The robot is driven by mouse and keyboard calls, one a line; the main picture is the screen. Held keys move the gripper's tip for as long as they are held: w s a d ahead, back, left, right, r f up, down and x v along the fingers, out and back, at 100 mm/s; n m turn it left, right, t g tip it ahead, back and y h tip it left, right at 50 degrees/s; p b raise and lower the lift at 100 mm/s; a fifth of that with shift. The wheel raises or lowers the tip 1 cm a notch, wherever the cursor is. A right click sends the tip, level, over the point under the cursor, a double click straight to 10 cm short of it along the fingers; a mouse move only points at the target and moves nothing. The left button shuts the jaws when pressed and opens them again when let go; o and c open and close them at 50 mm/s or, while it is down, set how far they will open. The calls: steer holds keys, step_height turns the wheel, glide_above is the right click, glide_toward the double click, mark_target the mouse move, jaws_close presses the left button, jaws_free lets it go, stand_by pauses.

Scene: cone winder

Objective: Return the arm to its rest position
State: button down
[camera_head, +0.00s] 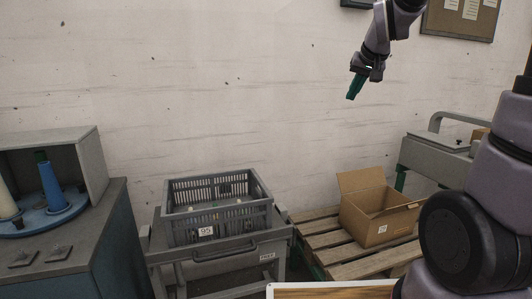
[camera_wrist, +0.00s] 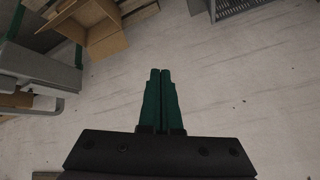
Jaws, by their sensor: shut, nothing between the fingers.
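My gripper (camera_head: 355,88) hangs in the air in front of the white wall at the upper right of the head view, its green fingers pointing down and slightly left. It is well above the cardboard box and the grey crate. In the wrist view my gripper (camera_wrist: 160,72) shows its two green fingers together, shut and empty. My arm is raised, and its upper links stand at the right of the head view.
An open cardboard box (camera_head: 366,226) stands on a wooden pallet (camera_head: 318,240). A grey crate (camera_head: 218,232) sits on a grey cart (camera_head: 215,260). At left, a blue cone (camera_head: 53,186) stands on a cabinet. A notice board (camera_head: 462,18) hangs upper right. The space around my gripper is clear.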

steer(key=s+r+m, duration=0.1)
steer(key=s, duration=2.2)
steer(key=shift+s+a+r+m+g+y, duration=0.2)
steer(key=shift+r+m+g+y, duration=0.1)
steer(key=shift+g+y, duration=0.1)
